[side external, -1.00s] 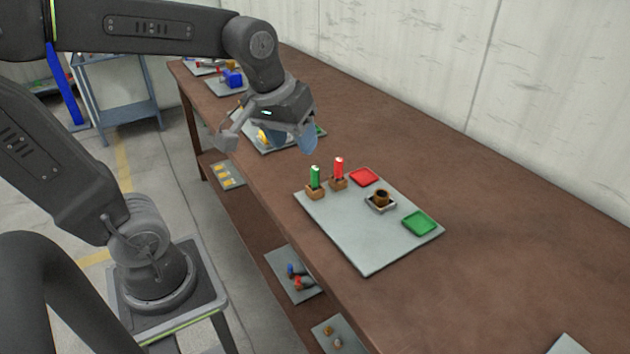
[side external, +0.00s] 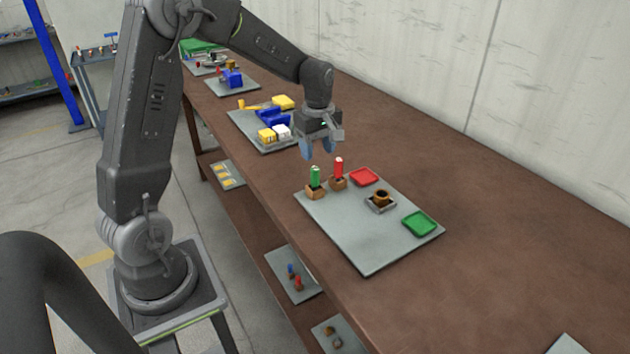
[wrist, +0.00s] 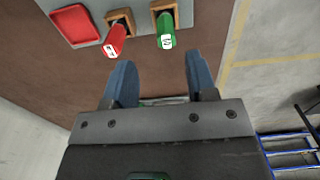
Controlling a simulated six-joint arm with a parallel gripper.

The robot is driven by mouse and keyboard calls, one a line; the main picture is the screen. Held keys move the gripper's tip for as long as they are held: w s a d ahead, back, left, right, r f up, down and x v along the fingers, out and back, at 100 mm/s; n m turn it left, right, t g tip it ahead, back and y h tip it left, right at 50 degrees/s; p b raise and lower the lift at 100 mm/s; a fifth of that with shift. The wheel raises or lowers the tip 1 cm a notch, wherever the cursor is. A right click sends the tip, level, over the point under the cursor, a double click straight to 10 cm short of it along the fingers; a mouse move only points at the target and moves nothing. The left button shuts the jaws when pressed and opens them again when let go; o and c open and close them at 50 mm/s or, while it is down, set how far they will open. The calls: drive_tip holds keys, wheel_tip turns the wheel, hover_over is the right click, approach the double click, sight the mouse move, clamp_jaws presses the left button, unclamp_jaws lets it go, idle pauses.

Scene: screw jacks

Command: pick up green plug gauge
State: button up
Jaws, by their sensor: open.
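The green plug gauge (side external: 315,176) stands upright in a brown block (side external: 315,191) at the back left corner of a grey board (side external: 355,232). The red plug gauge (side external: 339,167) stands in a similar block just to its right. My gripper (side external: 319,150) is open and empty, pointing down, above and behind the two gauges. In the wrist view my blue fingertips (wrist: 161,76) are spread apart. The green gauge (wrist: 166,32) shows ahead of the gap between them, and the red gauge (wrist: 116,38) lies ahead of the left finger. Neither gauge is touched.
A red tray (side external: 364,177), a green tray (side external: 420,223) and a small holder with a dark-holed ring (side external: 381,200) sit on the same board. Behind my gripper is another board with yellow and blue parts (side external: 272,118).

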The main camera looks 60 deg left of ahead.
sight(315, 168)
wheel_tip(315, 168, down, 3)
drive_tip(key=shift+r, duration=0.1)
drive_tip(key=f, duration=0.2)
drive_tip(key=s+f, duration=0.1)
drive_tip(key=f, duration=0.1)
drive_tip(key=shift+w+f, duration=0.1)
drive_tip(key=shift+f, duration=0.55)
drive_tip(key=shift+c, duration=0.4)
clamp_jaws()
